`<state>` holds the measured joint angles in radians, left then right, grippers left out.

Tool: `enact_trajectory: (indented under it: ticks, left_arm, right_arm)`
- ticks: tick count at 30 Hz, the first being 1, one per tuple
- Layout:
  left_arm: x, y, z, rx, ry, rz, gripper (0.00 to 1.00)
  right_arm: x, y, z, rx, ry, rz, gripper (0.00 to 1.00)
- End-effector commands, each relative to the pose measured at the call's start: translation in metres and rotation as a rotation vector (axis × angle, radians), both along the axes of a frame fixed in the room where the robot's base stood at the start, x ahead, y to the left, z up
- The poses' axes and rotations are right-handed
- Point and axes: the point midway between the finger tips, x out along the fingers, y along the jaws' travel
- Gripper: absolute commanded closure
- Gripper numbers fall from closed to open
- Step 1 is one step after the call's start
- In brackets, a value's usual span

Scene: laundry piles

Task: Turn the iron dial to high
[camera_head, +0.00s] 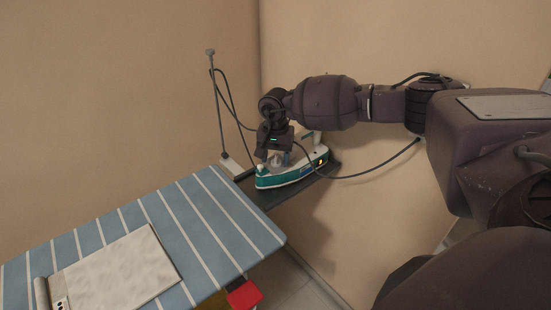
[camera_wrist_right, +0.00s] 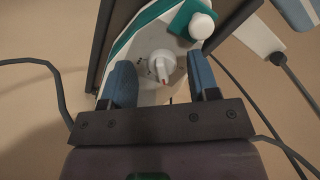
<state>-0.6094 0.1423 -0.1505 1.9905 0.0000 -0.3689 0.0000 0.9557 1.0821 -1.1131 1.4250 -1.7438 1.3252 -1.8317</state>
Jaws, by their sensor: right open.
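The iron (camera_head: 290,178), teal and white, rests on a dark stand (camera_head: 268,196) at the end of the ironing board. Its white round dial (camera_wrist_right: 162,64) shows in the right wrist view, with a red mark on its pointer and small dots beside it. My right gripper (camera_head: 274,160) is over the iron in the head view. In the wrist view the right gripper (camera_wrist_right: 164,84) is open, with one blue finger on each side of the dial and visible gaps to it. Whether the fingertips reach down to the dial's height is unclear. My left gripper does not show.
A thin upright rod (camera_head: 216,105) with a cable stands behind the iron. A cord (camera_head: 365,175) runs to the wall. A red object (camera_head: 244,295) is below the board.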

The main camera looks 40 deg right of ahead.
Motion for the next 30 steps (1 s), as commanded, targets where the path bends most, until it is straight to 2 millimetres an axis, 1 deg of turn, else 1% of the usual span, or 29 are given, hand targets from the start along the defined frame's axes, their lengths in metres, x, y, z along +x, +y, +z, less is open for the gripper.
enact_trajectory:
  ticks: [4, 13, 14, 22, 23, 30]
  left_arm:
    - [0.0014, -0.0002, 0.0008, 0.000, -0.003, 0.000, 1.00]
    - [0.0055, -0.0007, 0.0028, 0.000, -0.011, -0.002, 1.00]
    - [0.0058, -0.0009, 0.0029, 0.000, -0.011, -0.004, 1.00]
    - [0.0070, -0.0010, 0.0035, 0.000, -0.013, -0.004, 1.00]
    - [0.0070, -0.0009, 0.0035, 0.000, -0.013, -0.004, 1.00]
    - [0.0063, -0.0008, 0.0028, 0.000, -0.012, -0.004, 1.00]
  right_arm:
    - [0.0003, -0.0003, -0.0082, 0.000, -0.001, -0.001, 0.45]
    - [0.0001, -0.0003, -0.0099, -0.001, -0.001, -0.001, 0.45]
    - [0.0001, -0.0003, -0.0098, 0.000, -0.001, -0.001, 0.48]
    - [0.0001, -0.0002, -0.0097, -0.001, -0.001, -0.001, 0.89]
    - [0.0001, -0.0003, -0.0097, -0.001, -0.001, -0.001, 0.92]
    - [0.0004, 0.0000, -0.0096, 0.000, -0.001, -0.025, 0.92]
